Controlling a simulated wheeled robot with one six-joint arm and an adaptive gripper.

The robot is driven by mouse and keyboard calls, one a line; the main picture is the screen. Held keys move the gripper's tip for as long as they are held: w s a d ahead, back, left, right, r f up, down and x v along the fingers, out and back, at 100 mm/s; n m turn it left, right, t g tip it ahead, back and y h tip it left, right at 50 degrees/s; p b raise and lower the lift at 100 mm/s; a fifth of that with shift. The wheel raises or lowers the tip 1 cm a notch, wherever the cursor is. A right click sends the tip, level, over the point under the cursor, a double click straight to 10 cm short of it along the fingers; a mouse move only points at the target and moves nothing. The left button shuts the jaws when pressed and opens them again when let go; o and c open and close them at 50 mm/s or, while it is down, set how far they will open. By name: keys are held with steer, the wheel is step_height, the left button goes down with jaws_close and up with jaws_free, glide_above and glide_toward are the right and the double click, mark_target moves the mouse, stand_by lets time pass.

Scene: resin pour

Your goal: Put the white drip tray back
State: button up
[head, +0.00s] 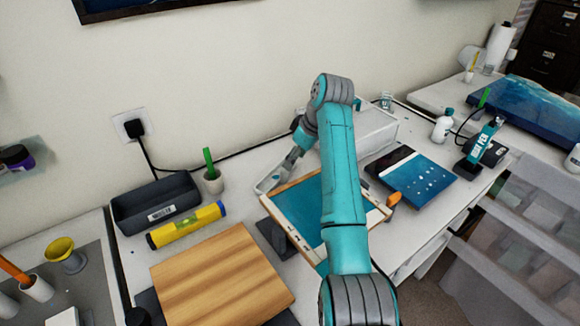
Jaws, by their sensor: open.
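A pale tray-like edge, which looks like the white drip tray (268,182), shows at the far left corner of a teal panel with a light frame (289,226). My arm hides much of that area, so I cannot tell the tray's full outline. My gripper (282,170) is small in the head view, pointing down and left over this corner. It is open, with nothing visibly held. I cannot tell whether its fingers touch the tray edge.
A wooden board (222,277), a yellow spirit level (187,225) and a dark bin (157,206) stand left. A green-handled item stands in a small pot (213,181) behind. A white box (376,133), a blue panel (411,180) and a bottle (442,126) are right.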

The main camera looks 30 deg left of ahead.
steer(key=shift+v, duration=2.55)
